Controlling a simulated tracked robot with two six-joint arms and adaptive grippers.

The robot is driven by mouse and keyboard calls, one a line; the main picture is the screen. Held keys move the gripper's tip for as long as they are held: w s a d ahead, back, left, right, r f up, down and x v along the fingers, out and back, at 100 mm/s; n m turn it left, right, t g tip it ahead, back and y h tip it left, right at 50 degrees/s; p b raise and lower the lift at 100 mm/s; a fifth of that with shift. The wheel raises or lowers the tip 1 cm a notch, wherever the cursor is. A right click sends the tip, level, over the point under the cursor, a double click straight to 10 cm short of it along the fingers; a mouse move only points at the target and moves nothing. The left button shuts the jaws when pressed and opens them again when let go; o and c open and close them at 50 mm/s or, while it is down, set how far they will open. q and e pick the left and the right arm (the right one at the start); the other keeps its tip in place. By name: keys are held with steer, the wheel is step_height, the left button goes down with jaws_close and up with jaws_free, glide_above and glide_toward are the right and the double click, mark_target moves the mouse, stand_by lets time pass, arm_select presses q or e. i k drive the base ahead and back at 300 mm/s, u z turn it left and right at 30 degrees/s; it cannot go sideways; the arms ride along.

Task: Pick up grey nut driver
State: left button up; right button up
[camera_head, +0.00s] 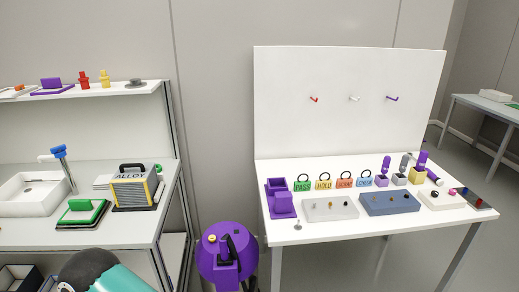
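A small grey upright tool (405,161), which looks like the grey nut driver, stands towards the back right of the white table. It stands in a row with a purple-handled tool (386,164) on its left and a purple-topped tool in a yellowish block (418,168) on its right. Its lower part is partly hidden by the small blocks around it, so I cannot tell exactly how it is seated. Neither gripper shows. A teal and dark grey rounded form at the bottom left appears to be part of my arm.
A grey tray (330,208) and a blue tray (390,203) lie in front of the tools. Coloured tags (344,180) and a purple bin (282,203) stand left. A pegboard panel (350,120) rises behind.

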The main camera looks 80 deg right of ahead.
mark_target(404, 160)
steer(key=z, duration=0.15)
steer(key=i, duration=0.25)
steer(key=z, duration=2.65)
steer(key=i, duration=0.2)
steer(key=z, duration=1.4)
steer(key=k, duration=0.4)
steer(key=z, duration=0.55)
steer(key=i, duration=1.45)
steer(key=u, duration=0.45)
